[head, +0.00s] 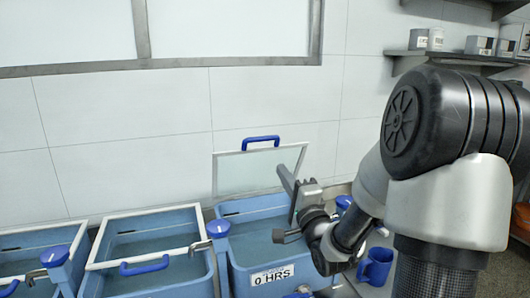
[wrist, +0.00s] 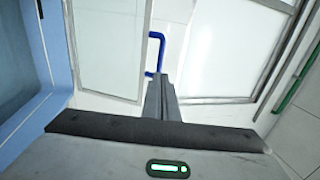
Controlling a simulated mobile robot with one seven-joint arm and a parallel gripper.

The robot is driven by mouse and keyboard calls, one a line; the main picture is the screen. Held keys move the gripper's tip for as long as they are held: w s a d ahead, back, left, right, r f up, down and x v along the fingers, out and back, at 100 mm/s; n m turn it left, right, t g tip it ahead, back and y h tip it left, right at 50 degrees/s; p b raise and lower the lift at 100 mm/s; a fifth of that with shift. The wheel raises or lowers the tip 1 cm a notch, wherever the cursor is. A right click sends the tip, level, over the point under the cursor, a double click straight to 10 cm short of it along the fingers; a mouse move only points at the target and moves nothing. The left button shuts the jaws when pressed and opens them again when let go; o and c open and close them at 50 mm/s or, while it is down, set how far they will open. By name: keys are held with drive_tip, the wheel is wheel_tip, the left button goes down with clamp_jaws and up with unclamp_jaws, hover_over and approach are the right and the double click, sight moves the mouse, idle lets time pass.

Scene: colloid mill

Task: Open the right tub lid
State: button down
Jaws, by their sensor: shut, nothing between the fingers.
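The right tub (head: 238,262) is blue and labelled "0 HRS". Its lid (head: 232,176), a clear panel in a white frame, stands raised at the tub's back edge, near the wall. The lid's blue handle (head: 261,140) is at the top. My gripper (head: 284,176) is shut and empty, in front of the lid's right side and below the handle. In the wrist view the shut fingers (wrist: 158,82) point towards the blue handle (wrist: 156,50), with the lid panel (wrist: 108,50) on the left. I cannot tell whether the fingers touch the lid.
Two more blue tubs stand to the left; the nearer one has a lowered lid (head: 104,262) with a blue handle (head: 145,265). A blue mug (head: 375,267) is right of the right tub. A wall shelf (head: 450,57) holds containers at upper right. The wall is close behind the tubs.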

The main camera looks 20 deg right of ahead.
sight(263, 139)
drive_tip(key=p+x, duration=0.2)
drive_tip(key=x, duration=1.1)
drive_tip(key=shift+w, duration=0.4)
drive_tip(key=shift+d+r, duration=0.1)
drive_tip(key=shift+r, duration=0.05)
drive_tip(key=shift+g, duration=0.7)
drive_tip(key=w+r+p, duration=0.3)
drive_tip(key=p, duration=0.1)
drive_tip(key=shift+w, duration=0.25)
drive_tip(key=shift+g, duration=0.5)
drive_tip(key=w, duration=0.5)
drive_tip(key=shift+r+p, duration=0.3)
drive_tip(key=shift+r, duration=0.1)
